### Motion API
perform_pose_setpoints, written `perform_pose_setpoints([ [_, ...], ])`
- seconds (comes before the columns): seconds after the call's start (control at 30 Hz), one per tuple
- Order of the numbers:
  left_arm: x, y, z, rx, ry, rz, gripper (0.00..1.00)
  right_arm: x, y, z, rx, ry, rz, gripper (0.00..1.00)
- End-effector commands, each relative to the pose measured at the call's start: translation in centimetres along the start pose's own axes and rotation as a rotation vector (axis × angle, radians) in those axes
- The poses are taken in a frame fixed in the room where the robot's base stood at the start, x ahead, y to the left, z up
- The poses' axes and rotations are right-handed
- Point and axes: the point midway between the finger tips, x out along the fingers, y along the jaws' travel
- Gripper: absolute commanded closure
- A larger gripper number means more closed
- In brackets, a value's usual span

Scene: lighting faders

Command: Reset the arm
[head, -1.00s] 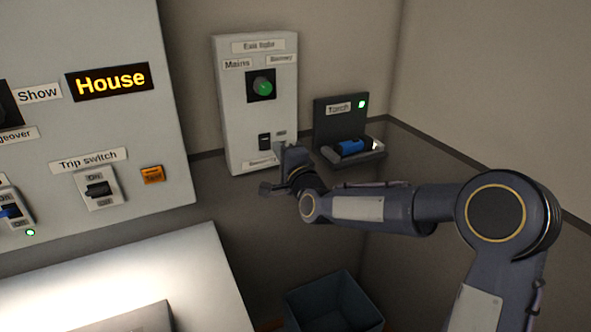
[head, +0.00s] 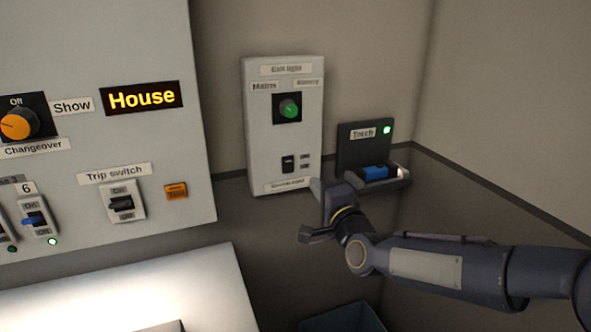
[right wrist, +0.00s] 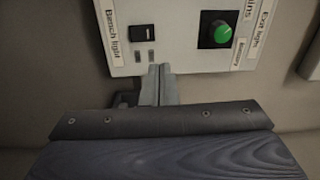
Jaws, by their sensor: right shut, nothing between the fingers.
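My right gripper (head: 312,212) is shut and empty, in front of and below the lower edge of the exit light box (head: 257,125). In the right wrist view its closed fingers (right wrist: 158,85) point at the box, near the black bench light rocker switch (right wrist: 143,32); I cannot tell whether they touch it. The box carries a green knob (head: 289,108) between the Mains and Battery labels; the knob also shows in the right wrist view (right wrist: 219,32). My left gripper is not in view.
A torch (head: 375,172) lies in its dark holder with a green lamp lit. A grey panel (head: 75,180) on the left has an orange changeover knob (head: 17,124), a trip switch (head: 122,203) and a lit House sign (head: 142,97). A blue bin (head: 345,318) stands below.

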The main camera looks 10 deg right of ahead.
Motion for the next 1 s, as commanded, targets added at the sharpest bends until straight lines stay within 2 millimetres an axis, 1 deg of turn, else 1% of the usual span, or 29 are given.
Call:
perform_pose_setpoints([
  [0.03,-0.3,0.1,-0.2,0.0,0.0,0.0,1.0,-1.1,-0.4,-0.2,-0.056,-0.008,0.036,1.0],
  [0.07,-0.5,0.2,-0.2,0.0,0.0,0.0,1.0,-2.1,-0.3,-0.4,-0.102,-0.018,0.07,1.0],
  [0.17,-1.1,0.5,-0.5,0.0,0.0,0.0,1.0,-6.7,0.6,-0.9,-0.3,-0.074,0.232,1.0],
  [0.2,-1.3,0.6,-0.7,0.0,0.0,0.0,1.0,-9.1,1.3,-1.1,-0.386,-0.11,0.308,1.0],
  [0.27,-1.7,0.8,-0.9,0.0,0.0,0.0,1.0,-13.2,2.6,-1.2,-0.507,-0.18,0.425,1.0],
  [0.3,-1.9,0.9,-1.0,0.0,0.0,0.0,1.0,-16.1,3.6,-1.2,-0.579,-0.236,0.496,1.0],
  [0.37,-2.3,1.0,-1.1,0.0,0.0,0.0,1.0,-20.3,5.1,-0.9,-0.669,-0.329,0.589,1.0],
  [0.4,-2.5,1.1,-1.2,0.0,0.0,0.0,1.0,-22.9,6.0,-0.5,-0.717,-0.393,0.639,1.0],
  [0.5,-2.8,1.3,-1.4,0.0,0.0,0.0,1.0,-28.5,8.0,0.6,-0.802,-0.547,0.723,1.0],
  [0.6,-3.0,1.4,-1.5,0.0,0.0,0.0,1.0,-32.4,9.3,1.7,-0.85,-0.673,0.763,1.0],
  [0.7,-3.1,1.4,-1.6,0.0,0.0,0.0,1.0,-34.5,10.1,2.5,-0.873,-0.751,0.778,1.0],
  [0.77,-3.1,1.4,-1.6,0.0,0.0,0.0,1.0,-35.2,10.3,2.7,-0.88,-0.775,0.781,1.0],
  [1.0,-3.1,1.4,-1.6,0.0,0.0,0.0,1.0,-35.4,10.5,2.8,-0.882,-0.785,0.783,1.0],
])
